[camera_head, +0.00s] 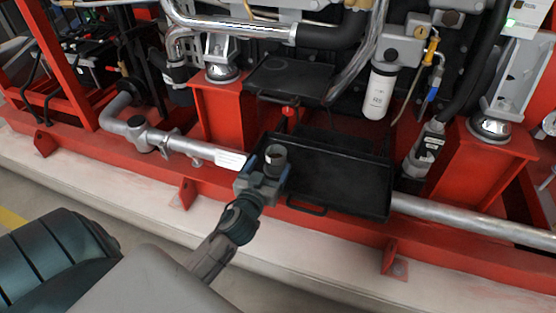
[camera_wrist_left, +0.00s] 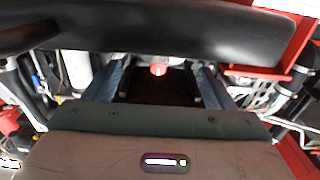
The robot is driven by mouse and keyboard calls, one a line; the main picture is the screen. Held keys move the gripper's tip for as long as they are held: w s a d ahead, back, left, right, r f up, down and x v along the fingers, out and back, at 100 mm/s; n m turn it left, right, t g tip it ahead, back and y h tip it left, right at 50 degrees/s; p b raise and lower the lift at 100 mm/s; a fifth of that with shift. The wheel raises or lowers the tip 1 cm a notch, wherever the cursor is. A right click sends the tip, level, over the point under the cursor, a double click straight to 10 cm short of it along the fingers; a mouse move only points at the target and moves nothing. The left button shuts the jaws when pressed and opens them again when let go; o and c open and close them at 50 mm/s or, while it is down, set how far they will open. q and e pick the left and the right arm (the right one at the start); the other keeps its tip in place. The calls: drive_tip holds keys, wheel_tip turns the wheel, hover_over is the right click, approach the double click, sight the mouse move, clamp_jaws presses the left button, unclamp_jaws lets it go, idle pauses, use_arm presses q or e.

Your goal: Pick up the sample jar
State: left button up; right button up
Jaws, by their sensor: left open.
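A small dark cylinder, apparently the sample jar (camera_head: 276,153), stands upright over the left part of the black tray (camera_head: 345,181) in the head view. My left gripper (camera_head: 269,167) is open at the jar, with its fingers reaching to either side of it. In the left wrist view both blue-grey fingers of my left gripper (camera_wrist_left: 161,82) are apart, with a dark area between them. I cannot tell there whether this is the jar or the tray. Whether a finger touches the jar cannot be told. My right gripper is not in view.
A red knob (camera_head: 288,111) sits just behind the jar; a red part (camera_wrist_left: 158,69) shows between the fingers in the wrist view. A silver pipe (camera_head: 185,144) runs left of the tray. A white filter (camera_head: 378,94) hangs behind it. Red frame beams surround the tray.

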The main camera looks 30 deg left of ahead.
sight(279, 146)
use_arm(q)
drive_tip(key=shift+x, duration=1.25)
drive_tip(key=shift+f+b+x, duration=0.1)
drive_tip(key=shift+b+x, duration=0.1)
drive_tip(key=shift+x, duration=1.35)
drive_tip(key=shift+f+b+x, duration=0.15)
drive_tip(key=shift+x, duration=1.4)
drive_tip(key=shift+a, duration=0.15)
drive_tip(key=c, duration=1.2)
drive_tip(key=shift+s+r, duration=0.1)
drive_tip(key=shift+r, duration=0.05)
